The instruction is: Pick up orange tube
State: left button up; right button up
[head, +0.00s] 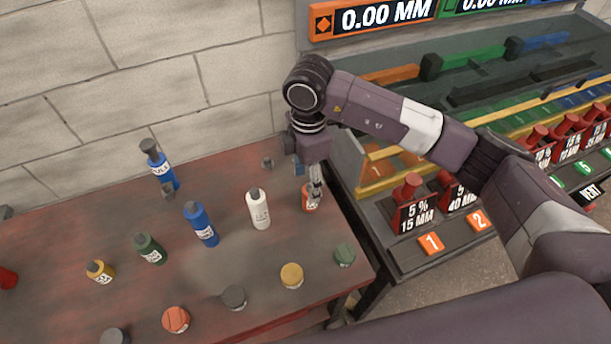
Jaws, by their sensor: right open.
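A small orange tube (307,205) with a pale label stands near the right edge of the dark red table. My right gripper (315,192) points down right at it, and its fingers overlap the tube's upper part. The right jaws are open; whether the fingers touch the tube or straddle it I cannot tell. The fingers hide part of the tube. A second orange round piece (176,319), low and wide, sits at the table's front. My left gripper is not in view.
A white bottle (259,209), blue bottles (201,225) (161,168), a green bottle (150,249) and a yellow bottle (100,271) stand to the left. Yellow (291,275) and green (345,255) low pieces sit in front. A rack (395,255) with red-handled parts stands to the right.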

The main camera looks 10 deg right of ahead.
jog(key=shift+w+d+r, duration=0.1)
jog(key=shift+w+d, duration=0.05)
jog(key=shift+w, duration=0.1)
jog(key=f, duration=0.1)
jog(key=f+p, duration=0.1)
jog(key=f, duration=0.2)
jog(key=shift+d+p, duration=0.35)
jog(key=shift+p, duration=0.05)
jog(key=f, duration=0.3)
jog(key=shift+w+d+f+p, duration=0.1)
jog(key=shift+w+f+p, duration=0.15)
jog(key=shift+p, duration=0.1)
jog(key=c, duration=1)
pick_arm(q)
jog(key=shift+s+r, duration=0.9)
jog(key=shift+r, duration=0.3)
pick_arm(e)
grip_shut()
